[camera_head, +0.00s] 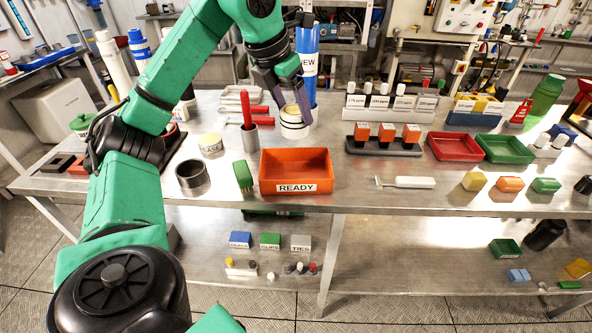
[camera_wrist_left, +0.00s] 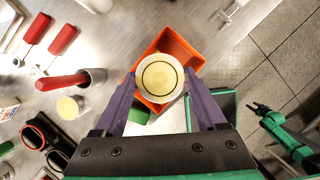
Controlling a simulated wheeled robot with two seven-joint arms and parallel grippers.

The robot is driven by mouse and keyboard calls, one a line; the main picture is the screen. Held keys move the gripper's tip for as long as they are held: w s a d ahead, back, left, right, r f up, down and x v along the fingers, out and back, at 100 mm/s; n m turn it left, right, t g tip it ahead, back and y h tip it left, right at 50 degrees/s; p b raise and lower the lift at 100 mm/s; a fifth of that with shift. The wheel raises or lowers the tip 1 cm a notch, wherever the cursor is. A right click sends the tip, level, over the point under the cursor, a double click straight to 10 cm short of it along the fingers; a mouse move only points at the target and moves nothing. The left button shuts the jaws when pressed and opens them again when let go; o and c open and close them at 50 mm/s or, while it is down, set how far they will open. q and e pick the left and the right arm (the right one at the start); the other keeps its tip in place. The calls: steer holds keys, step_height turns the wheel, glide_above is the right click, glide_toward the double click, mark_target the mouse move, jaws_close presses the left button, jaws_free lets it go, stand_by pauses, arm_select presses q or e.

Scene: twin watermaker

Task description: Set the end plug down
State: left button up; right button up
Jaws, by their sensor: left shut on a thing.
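My left gripper (camera_head: 294,112) comes down from above with its purple fingers closed around the end plug (camera_head: 294,129), a short white cylinder with a cream top. In the left wrist view the plug (camera_wrist_left: 160,78) sits between the two fingertips, seen from above, with the orange tray (camera_wrist_left: 157,103) beyond it. In the head view the plug appears just behind the orange READY tray (camera_head: 296,188); its exact height over the table is hard to tell. My right gripper (camera_wrist_left: 262,109) shows small at the right of the left wrist view, its jaw opening unclear.
The READY tray looks empty. A white-handled tool (camera_head: 410,182) lies right.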

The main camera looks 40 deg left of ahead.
arm_select(q)
step_height(320, 180, down, 12)
steer(key=b, duration=0.2)
steer(key=shift+f+b, duration=0.2)
steer(key=shift+b, duration=0.1)
steer(key=shift+w+f, duration=0.1)
steer(key=shift+f, duration=0.2)
arm_select(e)
step_height(320, 180, down, 3)
steer(key=shift+f, duration=0.2)
arm_select(q)
steer(key=shift+f, duration=0.1)
arm_select(e)
steer(key=shift+w+a+f, duration=0.1)
arm_select(q)
steer(key=o, duration=1.5)
steer(key=shift+r, duration=0.25)
steer(key=p+v, duration=0.1)
steer(key=v, duration=1)
steer(key=shift+s+r+p, duration=0.2)
steer(key=shift+r+p, duration=0.15)
steer(key=shift+p, duration=0.05)
arm_select(e)
step_height(320, 180, up, 2)
